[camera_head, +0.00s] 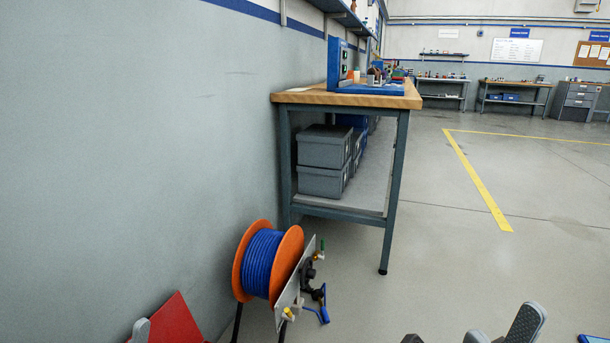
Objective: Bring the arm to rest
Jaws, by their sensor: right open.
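My right gripper (500,330) shows at the bottom edge, right of the middle. Its grey fingertips stand apart with a gap between them and nothing seen in it. The rest of the gripper and its arm are cut off by the frame. At the bottom left, a small grey rounded tip (140,330) shows in front of a red panel. It looks like part of my left gripper, but too little shows to tell its state.
A red panel (172,322) is at the bottom left. An orange reel of blue cable (266,264) stands by the grey wall. Behind it is a workbench (348,98) with grey bins (324,147) below. Open floor (460,260) with yellow tape lies to the right.

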